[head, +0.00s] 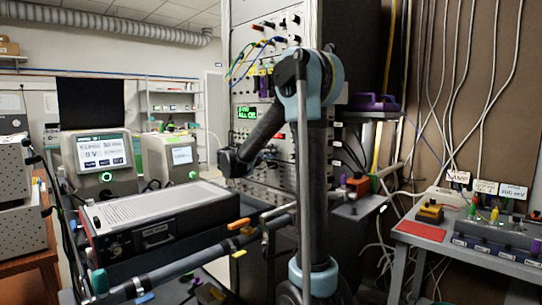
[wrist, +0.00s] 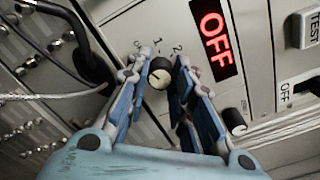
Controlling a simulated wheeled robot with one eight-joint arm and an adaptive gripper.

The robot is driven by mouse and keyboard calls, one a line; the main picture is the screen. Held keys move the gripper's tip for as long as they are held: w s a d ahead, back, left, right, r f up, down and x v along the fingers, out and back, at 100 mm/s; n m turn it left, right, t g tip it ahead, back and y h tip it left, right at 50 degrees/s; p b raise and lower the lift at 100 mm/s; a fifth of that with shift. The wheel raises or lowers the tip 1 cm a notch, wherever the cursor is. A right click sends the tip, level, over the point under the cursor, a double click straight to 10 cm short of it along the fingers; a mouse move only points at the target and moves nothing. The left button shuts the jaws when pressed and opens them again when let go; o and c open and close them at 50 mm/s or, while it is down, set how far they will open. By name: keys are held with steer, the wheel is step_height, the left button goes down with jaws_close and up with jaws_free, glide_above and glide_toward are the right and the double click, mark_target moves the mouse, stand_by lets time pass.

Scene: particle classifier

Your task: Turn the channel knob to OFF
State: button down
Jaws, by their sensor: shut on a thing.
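The channel knob (wrist: 159,73) is a small round knob with a pale face and dark rim on a grey panel in the wrist view. Marks that look like 0, 1 and 2 are printed above it. My gripper (wrist: 160,80) has its blue fingers on both sides of the knob and is shut on it. A display (wrist: 214,38) to the right of the knob reads OFF in red letters. In the head view my gripper (head: 232,163) is at the rack's front; the knob is hidden there.
The instrument rack (head: 262,88) has cables plugged in near its top. A second dark knob (wrist: 234,121) and a switch (wrist: 293,92) marked OFF sit right of my fingers. A dark cable (wrist: 88,60) hangs close on the left. A large instrument case (head: 150,225) stands below left.

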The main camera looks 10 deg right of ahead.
steer(key=c, duration=1.4)
jaws_free()
steer(key=shift+f, duration=0.1)
steer(key=shift+o, duration=0.2)
steer(key=v, duration=1.2)
